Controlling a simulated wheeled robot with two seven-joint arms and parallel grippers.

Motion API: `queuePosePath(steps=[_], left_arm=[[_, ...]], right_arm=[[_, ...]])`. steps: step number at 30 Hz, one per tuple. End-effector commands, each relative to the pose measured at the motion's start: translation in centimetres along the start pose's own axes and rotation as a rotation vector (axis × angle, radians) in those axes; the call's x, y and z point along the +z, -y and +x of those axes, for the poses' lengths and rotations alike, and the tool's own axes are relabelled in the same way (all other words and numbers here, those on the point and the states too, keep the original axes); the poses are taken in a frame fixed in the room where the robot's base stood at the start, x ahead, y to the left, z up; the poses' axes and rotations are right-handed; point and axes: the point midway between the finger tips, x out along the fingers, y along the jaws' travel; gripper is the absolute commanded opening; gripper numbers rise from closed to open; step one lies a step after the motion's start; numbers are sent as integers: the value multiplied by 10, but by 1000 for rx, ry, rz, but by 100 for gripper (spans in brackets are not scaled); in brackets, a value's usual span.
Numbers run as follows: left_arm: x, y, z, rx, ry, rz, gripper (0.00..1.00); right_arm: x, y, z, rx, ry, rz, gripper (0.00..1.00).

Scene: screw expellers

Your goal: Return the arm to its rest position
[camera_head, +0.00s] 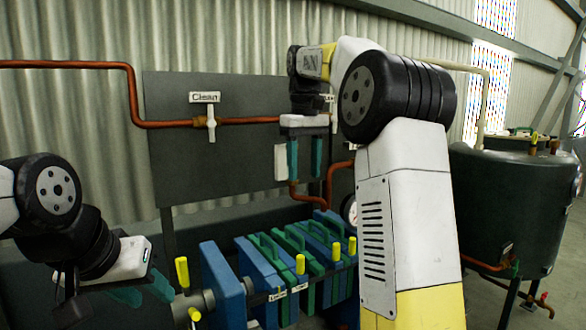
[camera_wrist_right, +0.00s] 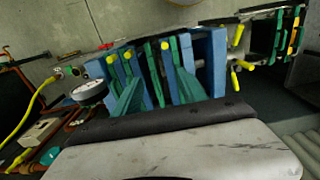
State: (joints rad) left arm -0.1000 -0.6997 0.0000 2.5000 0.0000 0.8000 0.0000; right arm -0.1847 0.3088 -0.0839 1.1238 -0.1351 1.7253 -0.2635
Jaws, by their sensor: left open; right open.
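My right arm reaches up and over in the head view, and its gripper (camera_head: 305,158) hangs with two green fingers pointing down, apart, with nothing between them. It is in front of the dark panel (camera_head: 245,160), above the blue and green filter plates (camera_head: 262,270). In the right wrist view the plates (camera_wrist_right: 217,62) lie beyond the white gripper body. My left gripper (camera_head: 142,292) is at the lower left of the head view, its green fingers apart and empty, left of the plates. The left arm is partly cut off by the frame edge.
A copper pipe (camera_head: 133,95) with a valve labelled "Clean" (camera_head: 210,122) runs across the panel. Yellow-handled levers (camera_head: 182,272) stand by the plates. A dark tank (camera_head: 505,205) stands at the right. A gauge (camera_wrist_right: 88,90) shows in the wrist view.

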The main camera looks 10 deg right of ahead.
Motion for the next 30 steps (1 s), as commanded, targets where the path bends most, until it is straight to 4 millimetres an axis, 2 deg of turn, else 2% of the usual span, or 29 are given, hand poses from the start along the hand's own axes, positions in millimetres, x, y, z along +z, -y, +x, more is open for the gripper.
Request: queuePosePath(steps=[4,7,11,14,20,24,30], left_arm=[[0,0,0,0,0,0,40],[0,0,0,0,0,0,40],[0,0,0,0,0,0,40],[0,0,0,0,0,0,40],[0,0,0,0,0,0,40],[0,0,0,0,0,0,40],[0,0,0,0,0,0,40]], right_arm=[[2,0,-1,-1,-6,2,49],[13,2,-2,-4,-34,13,49],[44,11,0,-17,-115,44,49],[76,23,8,-29,-196,80,49],[139,55,43,-54,-358,156,49],[180,77,79,-69,-459,213,49],[213,98,120,-82,-552,269,49]])
